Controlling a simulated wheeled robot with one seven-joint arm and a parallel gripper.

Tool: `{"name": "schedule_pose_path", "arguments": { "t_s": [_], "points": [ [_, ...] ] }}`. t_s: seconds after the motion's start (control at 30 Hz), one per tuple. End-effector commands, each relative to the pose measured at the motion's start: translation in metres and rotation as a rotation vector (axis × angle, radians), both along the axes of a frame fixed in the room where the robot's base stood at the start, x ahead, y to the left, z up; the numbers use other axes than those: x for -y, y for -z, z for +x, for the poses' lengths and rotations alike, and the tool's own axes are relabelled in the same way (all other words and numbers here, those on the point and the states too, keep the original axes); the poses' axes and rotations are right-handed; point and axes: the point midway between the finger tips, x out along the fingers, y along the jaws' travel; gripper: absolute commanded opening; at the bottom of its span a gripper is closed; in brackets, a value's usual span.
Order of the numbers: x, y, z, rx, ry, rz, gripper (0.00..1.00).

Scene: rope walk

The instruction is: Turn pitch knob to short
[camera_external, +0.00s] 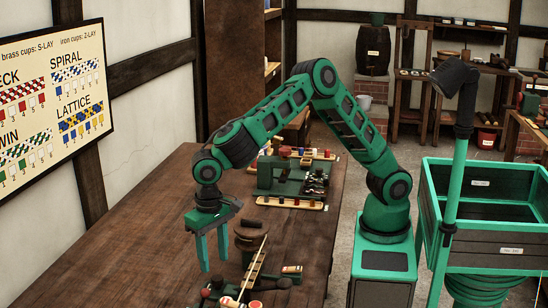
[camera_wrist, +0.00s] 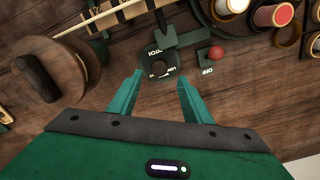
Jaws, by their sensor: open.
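The pitch knob (camera_wrist: 160,69) is a small dark round knob on a green plate in the wrist view. White lettering around it is upside down and too small to read surely, so its setting is unclear. My gripper (camera_wrist: 160,79) is open and empty, its two green fingers pointing toward the knob, one to each side of it in the picture. How far the tips are from the knob cannot be told. In the external view my gripper (camera_external: 214,264) points down over the table; I cannot pick out the knob there.
A red-ball lever (camera_wrist: 216,53) beside an OFF label is right of the knob. A round wooden block (camera_wrist: 48,72) stands left. Several thread spools (camera_wrist: 273,14) are at upper right. The wooden table (camera_external: 130,240) is clear on its left side. A lettered chart (camera_external: 50,100) hangs on the wall.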

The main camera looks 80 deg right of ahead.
Motion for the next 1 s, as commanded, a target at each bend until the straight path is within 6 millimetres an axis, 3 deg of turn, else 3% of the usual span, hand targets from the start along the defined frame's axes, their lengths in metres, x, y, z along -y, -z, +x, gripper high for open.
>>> {"name": "schedule_pose_path", "arguments": {
  "t_s": [0.1, 0.3, 0.77, 0.87, 0.97, 1.0],
  "points": [
    [-0.002, -0.022, 0.000, 0.002, -0.002, 0.002, 0.45],
    [-0.001, -0.044, 0.001, 0.000, -0.001, 0.001, 0.45],
    [0.002, -0.050, 0.002, 0.001, 0.000, -0.002, 0.45],
    [0.022, -0.056, 0.009, 0.014, 0.001, -0.013, 0.45],
    [0.066, -0.066, 0.020, 0.033, -0.004, -0.037, 0.45],
    [0.089, -0.070, 0.024, 0.040, -0.004, -0.051, 0.45]
  ]
}}
